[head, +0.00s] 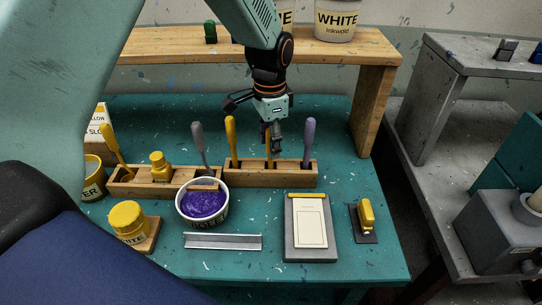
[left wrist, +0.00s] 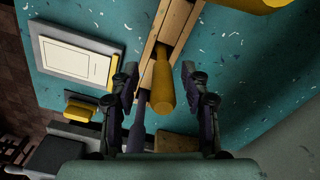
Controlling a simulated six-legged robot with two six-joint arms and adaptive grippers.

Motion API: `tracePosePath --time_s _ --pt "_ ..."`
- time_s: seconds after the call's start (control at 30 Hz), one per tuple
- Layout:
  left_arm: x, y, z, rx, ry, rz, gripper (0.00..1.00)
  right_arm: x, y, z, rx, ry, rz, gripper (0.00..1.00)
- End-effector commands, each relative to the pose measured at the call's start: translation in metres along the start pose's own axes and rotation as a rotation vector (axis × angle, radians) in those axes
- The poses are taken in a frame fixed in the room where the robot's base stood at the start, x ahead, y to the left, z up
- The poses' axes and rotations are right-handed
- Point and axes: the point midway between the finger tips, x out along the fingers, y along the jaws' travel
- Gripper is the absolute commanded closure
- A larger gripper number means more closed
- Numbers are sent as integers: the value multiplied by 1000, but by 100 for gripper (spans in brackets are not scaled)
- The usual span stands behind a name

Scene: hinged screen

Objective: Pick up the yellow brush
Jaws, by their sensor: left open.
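A yellow brush handle (left wrist: 162,88) stands up between the two fingers of my left gripper (left wrist: 163,90) in the left wrist view, apart from both. In the head view my left gripper (head: 274,140) is above the right part of the wooden rack (head: 290,182) and partly hides this handle (head: 268,148). The gripper is open and points down. Another yellow handle (head: 231,140) stands in the rack to the left. A purple handle (head: 308,140) stands to the right. My right gripper is not in view.
A second wooden rack (head: 128,189) holds a yellow tool, a yellow bottle (head: 160,166) and a grey handle (head: 199,140). A purple paint tub (head: 203,203), a clipboard (head: 310,225) and a yellow-handled tool (head: 366,214) lie in front. A wooden shelf (head: 150,46) stands behind.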

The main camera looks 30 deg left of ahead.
Motion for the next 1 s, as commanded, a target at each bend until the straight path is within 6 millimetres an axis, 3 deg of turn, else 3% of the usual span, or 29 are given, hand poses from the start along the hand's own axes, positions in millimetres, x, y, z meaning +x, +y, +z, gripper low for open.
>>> tracePosePath --time_s 0.2,0.5,1.0 --pt "28 -3 -1 0 -1 2 54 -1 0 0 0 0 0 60" --pt "33 -3 -2 -1 0 0 54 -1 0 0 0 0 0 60" --pt "32 -3 -1 -1 0 1 95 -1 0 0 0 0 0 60"
